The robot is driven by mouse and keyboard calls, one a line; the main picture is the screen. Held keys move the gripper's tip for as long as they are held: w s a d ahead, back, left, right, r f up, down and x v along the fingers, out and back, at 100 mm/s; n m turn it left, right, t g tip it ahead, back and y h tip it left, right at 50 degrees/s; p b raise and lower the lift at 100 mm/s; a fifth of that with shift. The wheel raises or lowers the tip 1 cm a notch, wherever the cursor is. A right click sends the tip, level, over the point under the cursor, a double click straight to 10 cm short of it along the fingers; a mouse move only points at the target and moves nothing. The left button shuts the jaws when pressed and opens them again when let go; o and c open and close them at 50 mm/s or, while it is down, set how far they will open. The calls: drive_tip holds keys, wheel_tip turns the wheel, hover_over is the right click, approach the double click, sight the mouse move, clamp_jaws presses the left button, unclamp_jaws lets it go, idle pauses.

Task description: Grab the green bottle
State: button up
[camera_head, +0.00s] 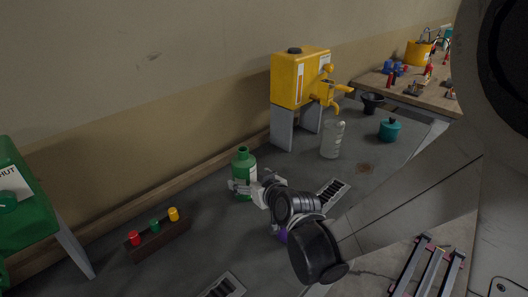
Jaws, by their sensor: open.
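The green bottle (243,163) stands upright on the grey surface near the wall, left of the picture's middle. It has a pale label on its right side, and its lower part is partly covered by my gripper. My gripper (245,187) is open, with its fingers at the front of the bottle's lower body. Whether the fingers touch the bottle or reach around it I cannot tell. My arm comes in from the right and hides part of the surface.
A yellow dispenser (300,80) stands behind to the right, with a clear container (332,139) and a teal pot (389,129) near it. A block with red, green and yellow knobs (158,241) lies at left. A green tank (28,205) stands at far left.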

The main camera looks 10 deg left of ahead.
drive_tip(key=shift+w+r+x, duration=0.1)
drive_tip(key=shift+r+x, duration=0.05)
drive_tip(key=shift+x, duration=1.35)
drive_tip(key=shift+w+r+x, duration=0.1)
drive_tip(key=shift+w+x, duration=0.05)
drive_tip(key=shift+x, duration=1.35)
drive_tip(key=shift+d, duration=0.1)
drive_tip(key=shift+c, duration=0.2)
drive_tip(key=c, duration=1.4)
